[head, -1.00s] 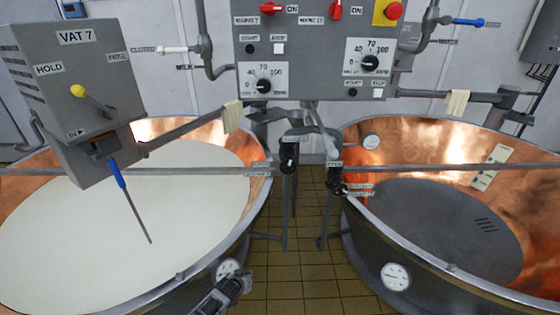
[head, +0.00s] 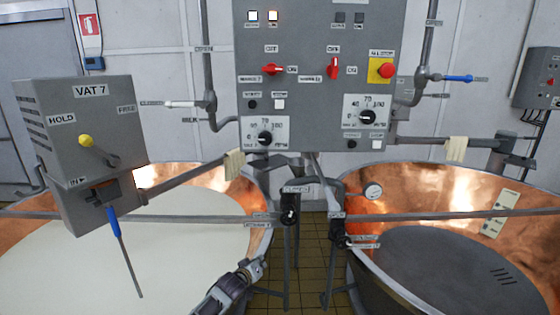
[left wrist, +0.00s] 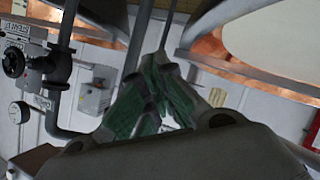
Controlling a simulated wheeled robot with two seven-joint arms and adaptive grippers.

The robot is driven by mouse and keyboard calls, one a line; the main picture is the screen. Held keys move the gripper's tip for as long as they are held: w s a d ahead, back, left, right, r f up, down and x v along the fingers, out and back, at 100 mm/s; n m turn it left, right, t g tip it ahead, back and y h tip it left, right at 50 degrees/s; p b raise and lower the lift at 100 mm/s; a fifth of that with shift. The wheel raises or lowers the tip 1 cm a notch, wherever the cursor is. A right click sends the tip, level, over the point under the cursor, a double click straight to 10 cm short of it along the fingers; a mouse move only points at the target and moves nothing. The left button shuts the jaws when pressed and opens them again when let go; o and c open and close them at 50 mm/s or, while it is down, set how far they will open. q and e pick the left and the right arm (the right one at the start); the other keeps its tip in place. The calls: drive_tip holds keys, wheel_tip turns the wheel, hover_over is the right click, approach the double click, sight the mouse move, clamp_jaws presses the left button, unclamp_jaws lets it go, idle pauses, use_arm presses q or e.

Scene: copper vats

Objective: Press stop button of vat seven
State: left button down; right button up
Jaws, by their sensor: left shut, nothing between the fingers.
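The grey control panel (head: 315,70) stands at the centre of the head view. Its left half has a black button (head: 252,104) and a white button (head: 280,104) above a dial (head: 264,137); their small labels are hard to read. Another black button (head: 351,143) and white button (head: 376,144) are at its lower right. The VAT 7 sign (head: 91,91) is on a grey box over the left vat (head: 180,255), which holds white liquid. My left gripper (head: 252,266) is shut and empty, low and apart from the panel. Its green-padded fingers show in the left wrist view (left wrist: 165,88). My right gripper is not in view.
A right copper vat (head: 450,265) stands opposite. Red switches (head: 272,70) and a red mushroom button (head: 386,70) are on the panel. Two panel lamps (head: 262,15) are lit.

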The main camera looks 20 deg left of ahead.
sight(280, 104)
use_arm(q)
drive_tip(key=w+d+r+n+t+h, duration=0.1)
drive_tip(key=w+d+r+t, duration=0.15)
drive_tip(key=r, duration=1.25)
drive_tip(key=w+d+r+n+t+h, duration=0.15)
drive_tip(key=w+r, duration=0.25)
drive_tip(key=r, duration=1.1)
drive_tip(key=s+d+r+t+h, duration=0.1)
drive_tip(key=s+r+h, duration=0.1)
drive_tip(key=r, duration=0.7)
drive_tip(key=s+d+r+t+h, duration=0.1)
drive_tip(key=s+d+r+h, duration=0.1)
drive_tip(key=r, duration=0.7)
drive_tip(key=s+d+r+n+t+h, duration=0.1)
drive_tip(key=s+d+r+t+h, duration=0.1)
drive_tip(key=r, duration=0.7)
drive_tip(key=shift+s+r+p, duration=0.3)
drive_tip(key=shift+s+r, duration=0.05)
drive_tip(key=shift+s, duration=0.45)
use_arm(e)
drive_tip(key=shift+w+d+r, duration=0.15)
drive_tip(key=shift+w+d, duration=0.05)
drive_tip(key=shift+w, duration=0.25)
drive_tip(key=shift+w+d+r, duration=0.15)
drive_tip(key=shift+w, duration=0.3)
use_arm(q)
drive_tip(key=shift+w, duration=0.2)
